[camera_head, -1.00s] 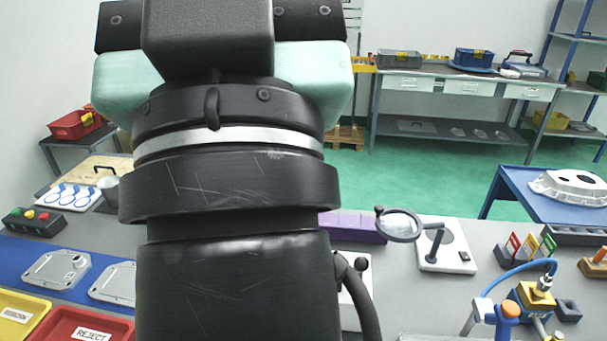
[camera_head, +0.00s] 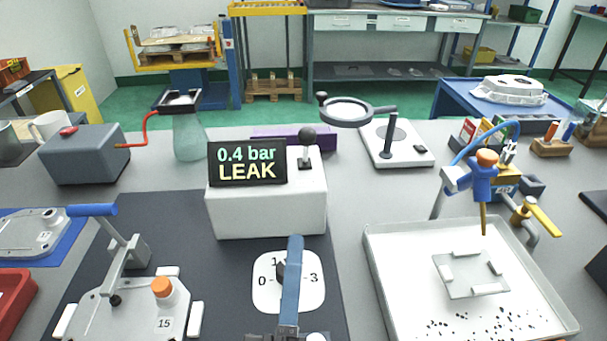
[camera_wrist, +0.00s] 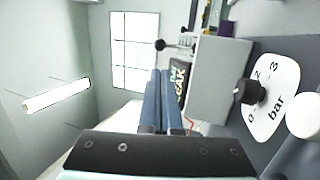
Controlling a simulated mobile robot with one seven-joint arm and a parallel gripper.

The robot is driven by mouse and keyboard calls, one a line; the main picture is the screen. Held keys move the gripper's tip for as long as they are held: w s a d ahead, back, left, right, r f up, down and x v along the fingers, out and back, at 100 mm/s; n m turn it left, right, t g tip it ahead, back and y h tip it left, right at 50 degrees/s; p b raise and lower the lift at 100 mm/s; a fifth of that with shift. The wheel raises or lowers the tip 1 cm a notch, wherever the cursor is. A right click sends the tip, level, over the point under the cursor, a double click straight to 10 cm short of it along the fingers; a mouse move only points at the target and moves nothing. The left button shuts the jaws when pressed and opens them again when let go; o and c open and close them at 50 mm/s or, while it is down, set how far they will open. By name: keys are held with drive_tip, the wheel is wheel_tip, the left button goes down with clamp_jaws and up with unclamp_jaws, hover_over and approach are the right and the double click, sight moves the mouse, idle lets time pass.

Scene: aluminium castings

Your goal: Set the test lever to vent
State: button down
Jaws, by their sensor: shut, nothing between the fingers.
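The test lever (camera_head: 308,146), a short stem with a black ball knob, stands roughly upright on top of the white tester box (camera_head: 268,215). It also shows in the wrist view (camera_wrist: 162,45), beyond my fingers. The display (camera_head: 247,163) on the box reads "0.4 bar LEAK". No vent marking is legible. My gripper (camera_head: 295,240) has blue fingers closed together with nothing between them. It is in front of the box and below the lever, apart from it. The fingers show in the wrist view (camera_wrist: 164,72), partly covering the display.
A pressure dial (camera_head: 262,290) with a black knob is partly hidden behind my fingers. A clamp fixture (camera_head: 117,290) with a blue handle stands left. A white tray (camera_head: 378,270) with a blue spout lies right. A magnifier (camera_head: 348,112) stands behind the lever's right side.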

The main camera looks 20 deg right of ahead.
drive_tip(key=shift+r, duration=0.1)
drive_tip(key=p, duration=0.6)
approach(306, 142)
drive_tip(key=x, duration=0.5)
drive_tip(key=shift+x, duration=0.95)
drive_tip(key=shift+p, duration=0.4)
